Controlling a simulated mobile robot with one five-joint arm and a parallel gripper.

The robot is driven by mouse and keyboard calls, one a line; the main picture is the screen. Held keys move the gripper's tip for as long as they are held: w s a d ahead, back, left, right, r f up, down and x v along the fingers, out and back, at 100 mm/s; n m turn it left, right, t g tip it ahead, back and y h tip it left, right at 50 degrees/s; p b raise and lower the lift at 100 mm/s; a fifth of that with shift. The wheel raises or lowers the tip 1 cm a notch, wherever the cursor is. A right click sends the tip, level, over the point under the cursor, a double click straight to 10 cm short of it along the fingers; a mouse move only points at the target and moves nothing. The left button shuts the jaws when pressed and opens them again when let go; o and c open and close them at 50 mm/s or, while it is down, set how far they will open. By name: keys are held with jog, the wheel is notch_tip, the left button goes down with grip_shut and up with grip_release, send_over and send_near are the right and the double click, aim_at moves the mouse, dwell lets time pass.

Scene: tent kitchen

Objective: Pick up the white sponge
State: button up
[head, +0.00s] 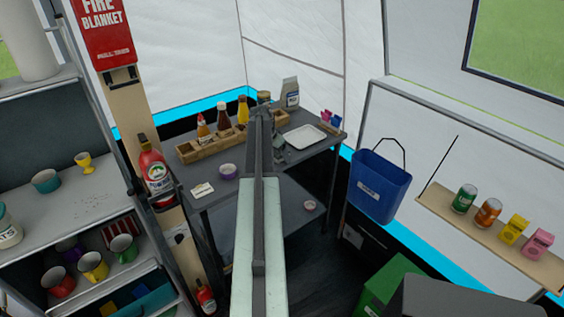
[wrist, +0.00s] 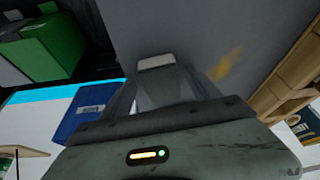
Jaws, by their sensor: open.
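A small pale, whitish block (wrist: 157,62), apparently the white sponge, shows in the wrist view just beyond and between my fingertips. I cannot tell whether the fingers touch it. My gripper (wrist: 160,82) is open, its two grey fingers on either side of the line to the block. In the head view my gripper (head: 279,150) is over the back part of the grey table (head: 262,190), just left of a white tray (head: 304,136). I cannot make out the sponge in the head view; my arm and gripper cover part of the tabletop.
A wooden rack (head: 190,153) with sauce bottles stands left of my gripper. A blue bin (head: 378,187) hangs to the right. An orange smear (wrist: 226,64) shows on the grey surface.

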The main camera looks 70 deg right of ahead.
aim_at(278, 154)
jog(key=shift+r, duration=0.15)
jog(key=c, duration=1.4)
jog(key=shift+r+p, duration=0.5)
jog(key=shift+p, duration=0.1)
notch_tip(278, 154, up, 3)
jog(key=p, duration=0.3)
jog(key=s+a, duration=0.2)
jog(key=a, duration=0.5)
jog(key=s+a+r+p, duration=0.1)
jog(key=s+a, duration=0.2)
jog(key=a, duration=0.5)
jog(key=shift+a, duration=0.15)
jog(key=o, duration=0.8)
jog(key=shift+c, duration=0.2)
jog(key=c, duration=0.7)
jog(key=shift+o, duration=0.2)
jog(key=shift+s, duration=0.1)
